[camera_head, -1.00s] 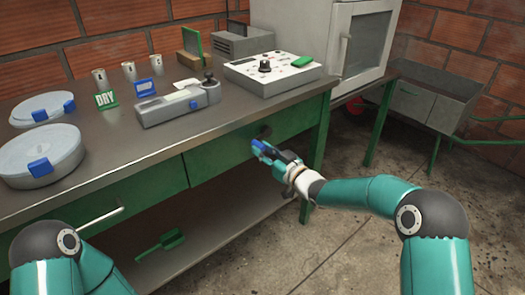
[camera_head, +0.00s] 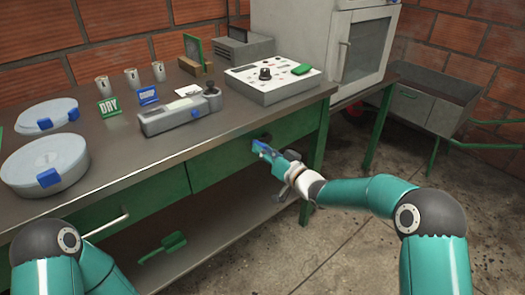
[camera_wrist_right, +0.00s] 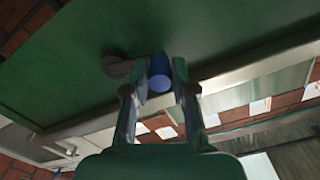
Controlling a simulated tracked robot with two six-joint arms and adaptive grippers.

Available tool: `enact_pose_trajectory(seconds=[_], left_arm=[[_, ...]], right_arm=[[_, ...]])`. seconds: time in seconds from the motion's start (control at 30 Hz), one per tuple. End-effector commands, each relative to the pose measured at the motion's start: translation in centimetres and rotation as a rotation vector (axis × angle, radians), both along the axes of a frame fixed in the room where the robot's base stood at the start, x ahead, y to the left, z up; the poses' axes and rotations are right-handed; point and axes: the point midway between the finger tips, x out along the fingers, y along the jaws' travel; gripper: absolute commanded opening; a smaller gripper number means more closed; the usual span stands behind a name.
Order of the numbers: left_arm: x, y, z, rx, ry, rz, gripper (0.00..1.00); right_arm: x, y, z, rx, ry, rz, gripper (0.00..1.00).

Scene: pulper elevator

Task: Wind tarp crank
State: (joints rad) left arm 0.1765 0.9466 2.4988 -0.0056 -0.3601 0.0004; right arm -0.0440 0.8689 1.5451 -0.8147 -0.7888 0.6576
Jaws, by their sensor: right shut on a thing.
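A crank with a blue cylindrical grip (camera_wrist_right: 160,74) and a dark round hub (camera_wrist_right: 117,67) sits on the green front of the workbench, seen in the right wrist view. My right gripper (camera_head: 262,149) is at the bench front, below the tabletop edge near the right bench leg. In the right wrist view its two fingers (camera_wrist_right: 158,88) are shut on the blue grip, one on each side. In the head view the gripper largely hides the crank. My left arm shows at the lower left, but its gripper is out of view. No tarp can be made out.
The bench top (camera_head: 120,140) holds a grey meter (camera_head: 180,112), a control box (camera_head: 270,78), two lidded round containers (camera_head: 45,160) and several metal cups. A lower shelf (camera_head: 215,225) holds a green scoop (camera_head: 162,247). Open floor lies right of the bench.

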Motion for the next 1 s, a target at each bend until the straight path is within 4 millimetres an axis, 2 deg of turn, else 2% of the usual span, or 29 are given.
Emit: enact_pose_trajectory(seconds=[0.03,0.3,0.83,0.87,1.0], left_arm=[[0.0,0.0,0.6,0.0,0.0,0.0,0.4],[0.0,0.0,1.5,0.0,0.0,0.0,0.4],[0.0,0.0,1.7,0.0,0.0,0.0,0.4],[0.0,0.0,1.7,0.0,0.0,0.0,0.4],[0.0,0.0,1.7,0.0,0.0,0.0,0.4]], right_arm=[[0.0,0.0,0.5,0.025,0.018,0.001,0.0],[0.2,-0.3,1.1,0.128,0.092,-0.001,0.0],[0.3,-0.5,1.2,0.159,0.111,-0.003,0.0],[0.3,-0.5,1.2,0.159,0.111,-0.003,0.27],[0.3,-0.4,1.2,0.157,0.112,-0.002,0.5]])
